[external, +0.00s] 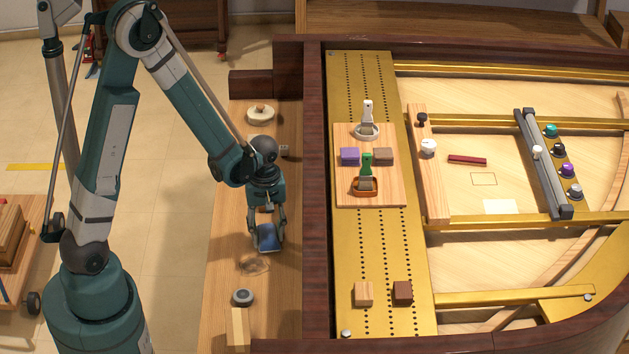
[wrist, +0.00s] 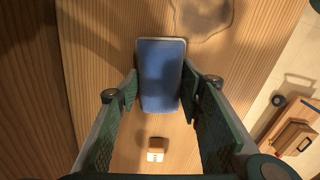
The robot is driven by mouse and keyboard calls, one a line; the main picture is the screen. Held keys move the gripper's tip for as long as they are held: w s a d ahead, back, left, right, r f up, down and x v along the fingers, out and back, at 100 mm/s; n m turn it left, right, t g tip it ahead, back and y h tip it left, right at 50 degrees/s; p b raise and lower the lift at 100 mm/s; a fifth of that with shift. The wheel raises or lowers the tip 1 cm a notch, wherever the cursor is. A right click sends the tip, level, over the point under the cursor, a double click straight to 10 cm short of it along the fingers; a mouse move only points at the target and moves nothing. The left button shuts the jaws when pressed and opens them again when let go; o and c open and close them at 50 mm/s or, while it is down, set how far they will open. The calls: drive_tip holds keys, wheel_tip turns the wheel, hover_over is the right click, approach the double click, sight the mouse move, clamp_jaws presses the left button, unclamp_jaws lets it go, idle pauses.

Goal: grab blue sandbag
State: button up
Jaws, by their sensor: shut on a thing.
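The blue sandbag (external: 268,238) is a small blue block-like pad with pale edges, over the wooden side bench. In the wrist view the sandbag (wrist: 161,75) lies between the two fingers, which touch its left and right sides. My gripper (external: 266,232) points down and is shut on it; the fingers also show in the wrist view (wrist: 160,88). Whether the sandbag rests on the wood or is slightly raised cannot be told.
The bench (external: 225,265) also holds a round grey-topped object (external: 242,297), a light wooden block (external: 237,328) and a pale round knob (external: 260,112). A dark wooden rim (external: 316,230) stands right of the bench. Beyond it a wooden board (external: 345,190) carries blocks and brushes.

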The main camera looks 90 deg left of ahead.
sight(267, 231)
drive_tip(key=shift+r+p, duration=1.4)
drive_tip(key=shift+r, duration=3.5)
